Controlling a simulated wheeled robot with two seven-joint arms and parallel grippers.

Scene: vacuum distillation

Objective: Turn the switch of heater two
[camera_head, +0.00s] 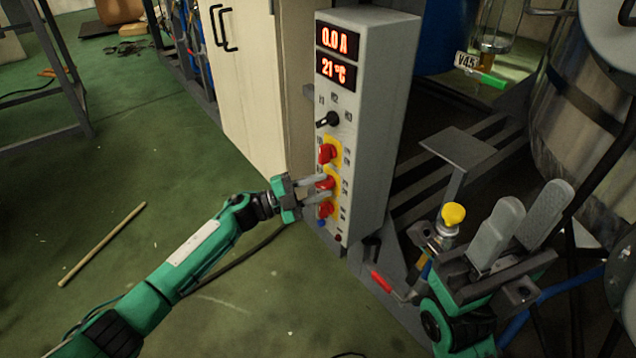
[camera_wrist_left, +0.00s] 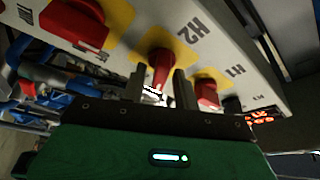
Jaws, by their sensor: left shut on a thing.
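The control box (camera_head: 369,110) has three red switches on yellow plates in a column. My left gripper (camera_head: 325,187) is at the middle red switch (camera_head: 326,182), its fingers on either side of it and shut on it. In the left wrist view this switch (camera_wrist_left: 161,66) stands between the two fingers (camera_wrist_left: 159,85), beside the label H2 (camera_wrist_left: 188,34). The upper red switch (camera_head: 327,153) shows there by the H1 label (camera_wrist_left: 207,92). The lower switch (camera_head: 326,209) is also visible there (camera_wrist_left: 77,22). My right gripper (camera_head: 522,215) is open and empty.
The displays (camera_head: 337,55) read 0.0 A and 21 °C. A black knob (camera_head: 328,119) sits above the red switches. A beige cabinet (camera_head: 248,90) stands left of the box. A yellow-capped valve (camera_head: 453,215) and a red-handled valve (camera_head: 381,282) are near my right gripper. A stick (camera_head: 102,243) lies on the green floor.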

